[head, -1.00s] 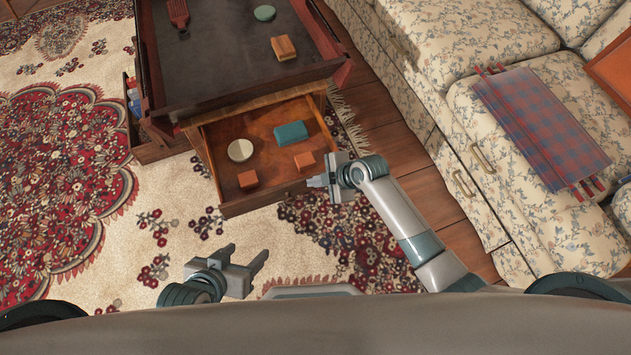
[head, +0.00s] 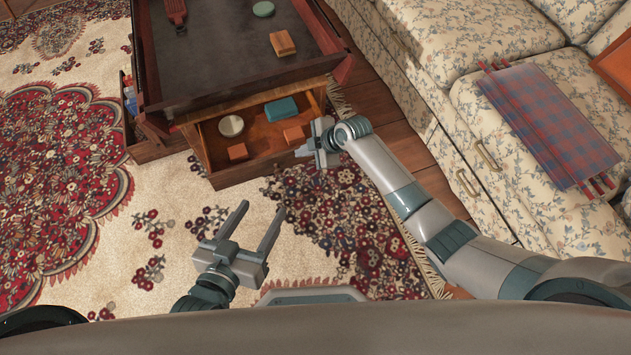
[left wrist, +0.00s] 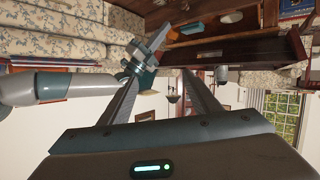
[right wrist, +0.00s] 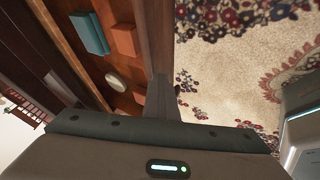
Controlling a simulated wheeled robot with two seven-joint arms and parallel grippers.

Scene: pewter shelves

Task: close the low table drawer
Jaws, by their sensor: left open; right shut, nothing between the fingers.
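The low table (head: 240,85) has a wooden drawer (head: 262,141) standing partly open toward me. In it lie a pale round disc (head: 231,126), a teal block (head: 281,109) and two orange blocks (head: 238,152) (head: 293,134). My right gripper (head: 300,152) is shut and empty, with its tips at the right part of the drawer's front panel. In the right wrist view the fingers (right wrist: 160,88) meet the panel (right wrist: 157,35); exact contact is hard to tell. My left gripper (head: 262,208) is open and empty over the rug, apart from the drawer.
A floral sofa (head: 430,85) with a plaid cloth (head: 550,125) stands along the right. On the tabletop lie a green disc (head: 263,9), an orange block (head: 282,43) and a dark red object (head: 175,12). The patterned rug (head: 150,235) is clear in front.

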